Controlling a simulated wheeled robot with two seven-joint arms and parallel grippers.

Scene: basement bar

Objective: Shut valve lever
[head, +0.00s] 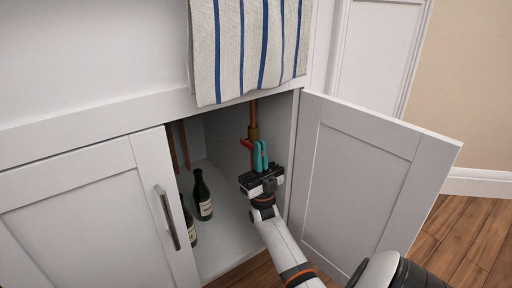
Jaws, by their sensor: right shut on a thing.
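A valve with a red lever (246,144) sits on a vertical copper pipe (253,110) inside the open cabinet. My right gripper (260,152) reaches into the cabinet, its teal fingers close together at the red lever. It is shut on the lever, and the fingers hide part of it. The lever's visible end sticks out to the left of the fingers. The lever's exact angle to the pipe is hard to tell. My left gripper is not in view.
The right cabinet door (360,180) stands open beside my right arm. The left door (90,225) is closed. Dark bottles (202,196) stand on the cabinet floor left of my gripper. A striped towel (245,50) hangs above the opening.

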